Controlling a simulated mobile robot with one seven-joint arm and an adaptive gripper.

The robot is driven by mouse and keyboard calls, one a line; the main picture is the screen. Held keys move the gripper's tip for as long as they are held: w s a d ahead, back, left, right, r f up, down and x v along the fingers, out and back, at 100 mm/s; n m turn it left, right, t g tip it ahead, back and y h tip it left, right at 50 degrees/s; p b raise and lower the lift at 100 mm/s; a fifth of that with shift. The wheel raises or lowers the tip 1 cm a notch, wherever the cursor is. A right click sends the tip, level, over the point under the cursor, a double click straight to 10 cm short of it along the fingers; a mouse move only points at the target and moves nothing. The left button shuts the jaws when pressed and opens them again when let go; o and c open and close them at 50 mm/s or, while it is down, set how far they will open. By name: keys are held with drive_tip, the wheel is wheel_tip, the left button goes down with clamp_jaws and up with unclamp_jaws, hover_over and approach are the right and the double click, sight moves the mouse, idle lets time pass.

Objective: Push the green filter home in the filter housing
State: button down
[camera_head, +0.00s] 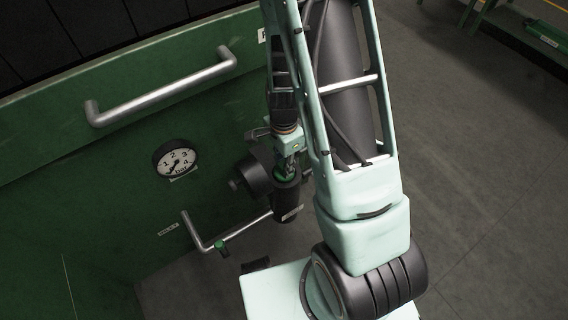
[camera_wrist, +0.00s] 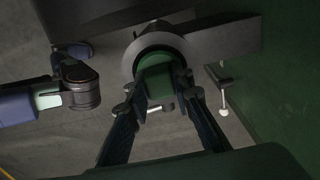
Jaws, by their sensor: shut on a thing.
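The green filter (camera_wrist: 155,82) is between my gripper's fingertips (camera_wrist: 160,97) in the wrist view. My gripper is shut on it. The filter sits at the mouth of the dark round filter housing (camera_wrist: 129,62), and its lower part is hidden. In the head view the housing (camera_head: 287,205) is a dark upright cylinder beside the green panel. A bit of the green filter (camera_head: 284,174) shows at its top, below my gripper (camera_head: 288,160). I cannot tell how deep the filter sits.
A pressure gauge (camera_head: 176,158) and a long metal handle (camera_head: 160,92) are on the green panel (camera_head: 110,180). Open grey floor (camera_head: 480,170) lies to the right.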

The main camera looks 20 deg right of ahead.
drive_tip(key=c, duration=1.6)
unclamp_jaws()
wheel_tip(320, 180, up, 12)
drive_tip(key=shift+r, duration=0.1)
